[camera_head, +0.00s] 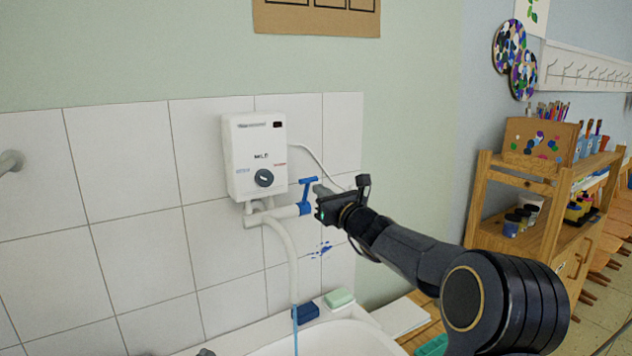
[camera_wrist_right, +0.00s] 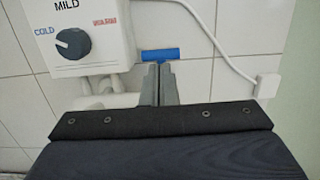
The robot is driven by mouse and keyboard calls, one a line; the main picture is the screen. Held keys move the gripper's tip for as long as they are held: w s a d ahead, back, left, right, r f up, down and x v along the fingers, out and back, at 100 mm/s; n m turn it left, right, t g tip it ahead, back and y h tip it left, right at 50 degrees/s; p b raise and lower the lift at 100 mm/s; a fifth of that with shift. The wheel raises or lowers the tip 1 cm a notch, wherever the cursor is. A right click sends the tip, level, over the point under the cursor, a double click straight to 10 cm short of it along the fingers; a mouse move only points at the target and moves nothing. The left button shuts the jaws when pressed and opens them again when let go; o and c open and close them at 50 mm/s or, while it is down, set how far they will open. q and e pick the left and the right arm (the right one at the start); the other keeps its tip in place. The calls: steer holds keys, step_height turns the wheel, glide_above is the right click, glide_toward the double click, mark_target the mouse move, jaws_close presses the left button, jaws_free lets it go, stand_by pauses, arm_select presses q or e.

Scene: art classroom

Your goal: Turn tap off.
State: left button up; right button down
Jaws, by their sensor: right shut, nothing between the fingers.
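The tap's blue T-shaped handle (camera_head: 308,187) is on the white pipe below the white water heater (camera_head: 254,157). A blue stream of water (camera_head: 295,332) runs down from the white spout pipe (camera_head: 289,250) towards the basin. My right gripper (camera_head: 318,188) is just right of the handle, its fingers together and empty. In the right wrist view, the fingertips (camera_wrist_right: 159,68) are at the blue handle bar (camera_wrist_right: 160,54), which shows just beyond them. I cannot tell whether they touch it. My left gripper is not in view.
A white basin (camera_head: 330,340) is below, with a green soap block (camera_head: 339,298) and a dark blue block (camera_head: 306,312) on its rim. A white cable (camera_wrist_right: 225,62) runs beside the heater. A wooden shelf (camera_head: 545,205) with art supplies stands at the right.

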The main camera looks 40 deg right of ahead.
mark_target(309, 179)
steer(key=shift+w+d+r+p, duration=0.1)
steer(key=shift+w+p, duration=0.1)
steer(key=shift+w, duration=0.5)
steer(key=shift+w+r+p, duration=0.1)
steer(key=shift+w+p, duration=0.05)
steer(key=shift+w, duration=0.5)
steer(key=p, duration=0.2)
steer(key=r+g+p, duration=0.1)
steer(key=p, duration=0.1)
steer(key=shift+w+r, duration=0.3)
steer(key=shift+w, duration=0.1)
steer(key=shift+w+d, duration=0.15)
steer(key=shift+w, duration=0.8)
steer(key=shift+w+r, duration=0.1)
steer(key=shift+w, duration=0.15)
steer(key=shift+r, duration=0.15)
steer(key=shift+s, duration=0.1)
